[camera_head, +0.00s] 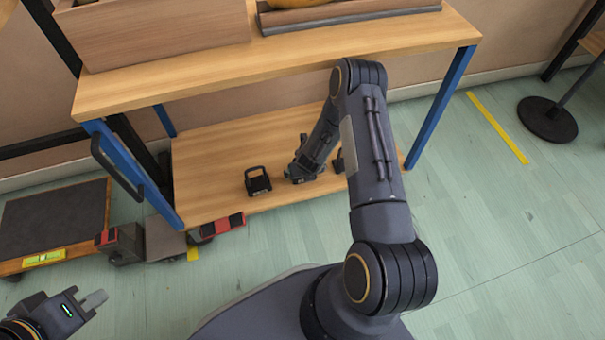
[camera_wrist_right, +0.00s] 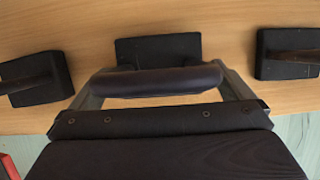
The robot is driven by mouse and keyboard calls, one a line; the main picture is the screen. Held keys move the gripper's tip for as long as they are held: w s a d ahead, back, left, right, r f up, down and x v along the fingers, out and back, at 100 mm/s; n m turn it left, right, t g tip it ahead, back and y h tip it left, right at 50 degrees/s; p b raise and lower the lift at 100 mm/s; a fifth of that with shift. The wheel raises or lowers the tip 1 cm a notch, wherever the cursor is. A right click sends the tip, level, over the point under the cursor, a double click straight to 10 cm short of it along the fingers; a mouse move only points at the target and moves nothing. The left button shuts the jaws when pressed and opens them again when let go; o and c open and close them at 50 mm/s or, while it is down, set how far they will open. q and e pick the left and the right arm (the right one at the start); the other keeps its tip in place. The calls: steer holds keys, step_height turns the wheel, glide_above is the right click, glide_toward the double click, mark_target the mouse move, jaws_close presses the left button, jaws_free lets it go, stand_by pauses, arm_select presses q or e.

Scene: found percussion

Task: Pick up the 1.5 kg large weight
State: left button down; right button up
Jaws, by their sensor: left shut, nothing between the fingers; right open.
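Several black weights with handles stand on the lower shelf (camera_head: 215,160). In the head view, one weight (camera_head: 258,182) is left of my right gripper (camera_head: 302,176) and another (camera_head: 338,163) is partly hidden right of it. In the right wrist view, a middle weight (camera_wrist_right: 158,48) has its thick dark handle (camera_wrist_right: 160,81) across the gap between the open fingers of my right gripper (camera_wrist_right: 160,92). Weights also show at left (camera_wrist_right: 40,80) and right (camera_wrist_right: 285,54). No mass label is readable. My left gripper (camera_head: 97,299) is shut and empty, low at left, away from the weights.
The upper shelf (camera_head: 260,62) with a wooden box (camera_head: 155,35) overhangs the lower one. Blue legs (camera_head: 440,108) stand at the corners. A dark-topped low platform (camera_head: 50,220) and red-and-black items (camera_head: 218,226) are at left.

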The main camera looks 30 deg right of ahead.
steer(key=shift+w+d+f, duration=0.1)
steer(key=shift+w+f, duration=0.15)
steer(key=shift+f, duration=0.3)
steer(key=c, duration=1.9)
steer(key=shift+w+r, duration=0.1)
steer(key=shift+r, duration=0.05)
steer(key=shift+c, duration=0.8)
